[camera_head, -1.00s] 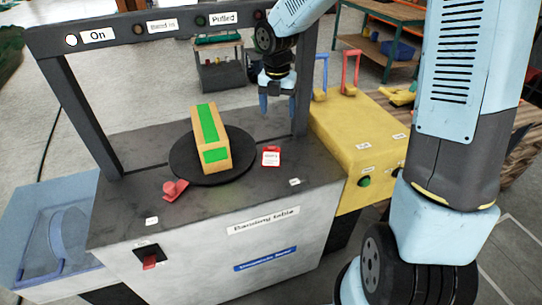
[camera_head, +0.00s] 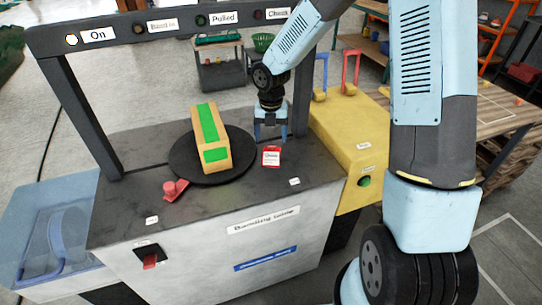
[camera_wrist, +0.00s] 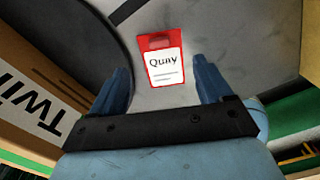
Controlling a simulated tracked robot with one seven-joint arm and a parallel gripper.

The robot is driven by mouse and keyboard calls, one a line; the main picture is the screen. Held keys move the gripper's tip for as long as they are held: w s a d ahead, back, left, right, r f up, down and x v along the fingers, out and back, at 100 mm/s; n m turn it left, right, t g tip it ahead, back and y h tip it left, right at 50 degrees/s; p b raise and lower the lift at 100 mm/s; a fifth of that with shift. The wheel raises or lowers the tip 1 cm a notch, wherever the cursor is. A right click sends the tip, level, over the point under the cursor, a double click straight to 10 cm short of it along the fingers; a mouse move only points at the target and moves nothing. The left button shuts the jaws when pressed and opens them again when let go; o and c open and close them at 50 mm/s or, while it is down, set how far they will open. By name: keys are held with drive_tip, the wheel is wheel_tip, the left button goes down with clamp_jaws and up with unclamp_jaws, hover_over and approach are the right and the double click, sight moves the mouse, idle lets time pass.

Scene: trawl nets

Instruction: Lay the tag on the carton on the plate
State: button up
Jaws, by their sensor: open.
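The tag (camera_head: 271,156), red with a white label, lies flat on the grey table top to the right of the round black plate (camera_head: 183,168). In the wrist view the tag (camera_wrist: 164,62) reads "Quay" and lies ahead of and between my fingers. The carton (camera_head: 208,142), a tan box with a green strip on top, stands on the plate. Its side shows at the left of the wrist view (camera_wrist: 35,100). My gripper (camera_head: 271,138) is open and empty, pointing down just behind and above the tag, apart from it.
A red knob-like piece (camera_head: 174,189) lies at the plate's front left edge. A dark frame (camera_head: 165,27) with labelled lamps spans the table's back; its right post is close to my arm. A yellow cabinet (camera_head: 345,135) with levers adjoins on the right.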

sight(271, 152)
drive_tip(key=shift+d+f, duration=0.1)
drive_tip(key=shift+f, duration=2.55)
